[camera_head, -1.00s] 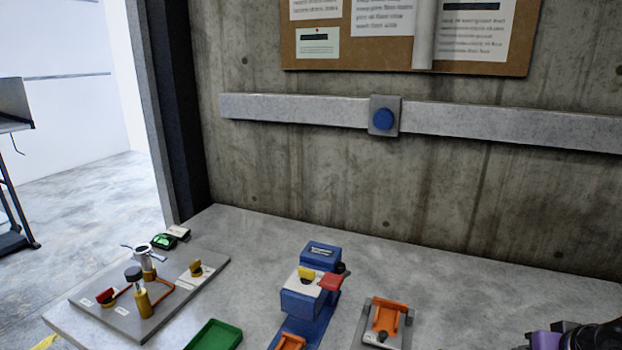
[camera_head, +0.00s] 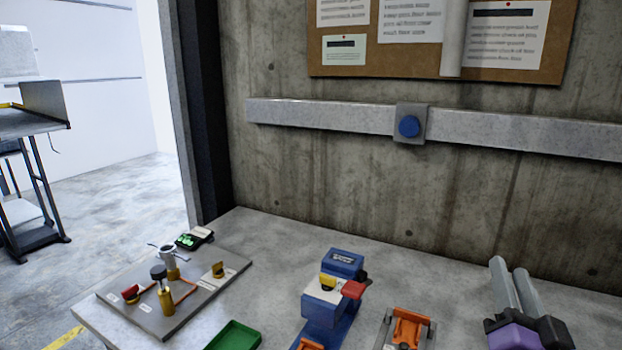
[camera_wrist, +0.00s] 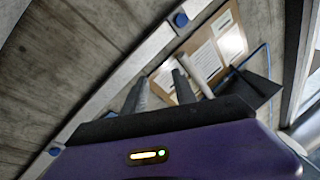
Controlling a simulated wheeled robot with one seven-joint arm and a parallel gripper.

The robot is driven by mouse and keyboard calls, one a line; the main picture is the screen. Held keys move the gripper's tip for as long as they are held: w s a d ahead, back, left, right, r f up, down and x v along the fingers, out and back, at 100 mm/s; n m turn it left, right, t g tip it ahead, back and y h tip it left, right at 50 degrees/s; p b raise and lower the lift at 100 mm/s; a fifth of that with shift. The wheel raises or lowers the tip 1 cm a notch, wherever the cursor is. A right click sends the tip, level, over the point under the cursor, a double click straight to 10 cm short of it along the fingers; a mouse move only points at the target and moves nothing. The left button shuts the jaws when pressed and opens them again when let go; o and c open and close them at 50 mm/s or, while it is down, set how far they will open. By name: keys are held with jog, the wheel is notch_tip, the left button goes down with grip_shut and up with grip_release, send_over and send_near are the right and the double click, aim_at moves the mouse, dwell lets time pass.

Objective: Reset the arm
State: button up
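My gripper (camera_head: 510,270) is at the right of the head view, its purple and black body low in the frame and its two grey fingers pointing up. It is raised in front of the concrete wall, above the right part of the table. In the wrist view, the fingers of my gripper (camera_wrist: 161,77) stand apart with a gap between them. Nothing is held. The rest of my arm is out of view.
On the table are a blue device (camera_head: 335,285), an orange part on a grey base (camera_head: 408,328), a green tray (camera_head: 235,337) and a grey panel (camera_head: 190,298) with knobs. A wall rail carries a blue button (camera_head: 409,126) below a notice board (camera_head: 420,68).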

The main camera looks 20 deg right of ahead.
jog(key=s+a+f+n+g+y, duration=0.1)
jog(key=s+a+f+n+y, duration=0.5)
jog(key=s+a+f, duration=0.4)
jog(key=s+a+f+n+y, duration=0.6)
jog(key=s+a+f, duration=0.4)
jog(key=s+a, duration=0.3)
jog(key=shift+a+f+n+g+y, duration=0.4)
jog(key=shift+a+y, duration=0.1)
jog(key=shift+a, duration=0.65)
